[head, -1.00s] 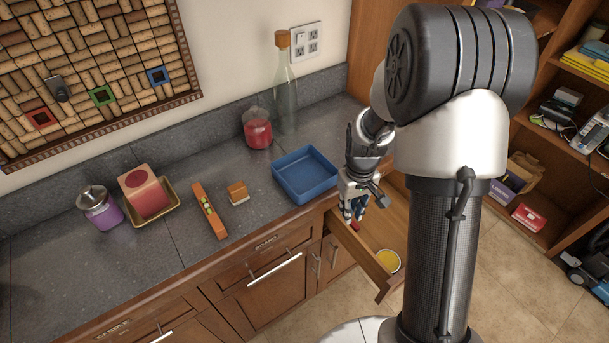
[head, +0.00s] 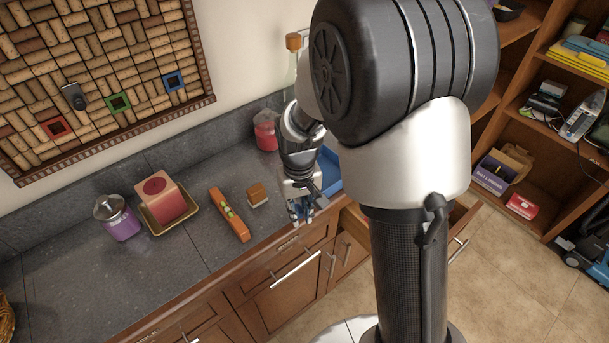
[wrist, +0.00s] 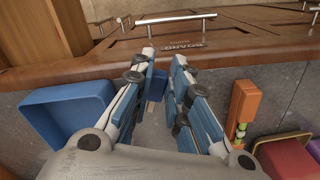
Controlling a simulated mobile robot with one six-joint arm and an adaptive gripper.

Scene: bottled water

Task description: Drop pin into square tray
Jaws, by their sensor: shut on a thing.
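My gripper (head: 300,218) is over the front edge of the counter, left of the blue square tray (head: 330,172). The tray is partly hidden behind my arm. In the wrist view the fingers of my gripper (wrist: 164,57) are apart at the tips, with a small blue piece (wrist: 157,84) between them, apparently the pin. Its shape is mostly hidden, and I cannot make it out in the head view. The blue tray (wrist: 50,100) shows at left in the wrist view, with no pin visible in it. A golden square tray (head: 152,222) holds a pink candle (head: 162,204).
An orange level (head: 230,214) and a brown-topped block (head: 258,193) lie left of my gripper. A purple jar (head: 118,220) stands farther left. A red jar (head: 266,132) is at the back. The open drawer (head: 350,221) is partly hidden by my arm.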

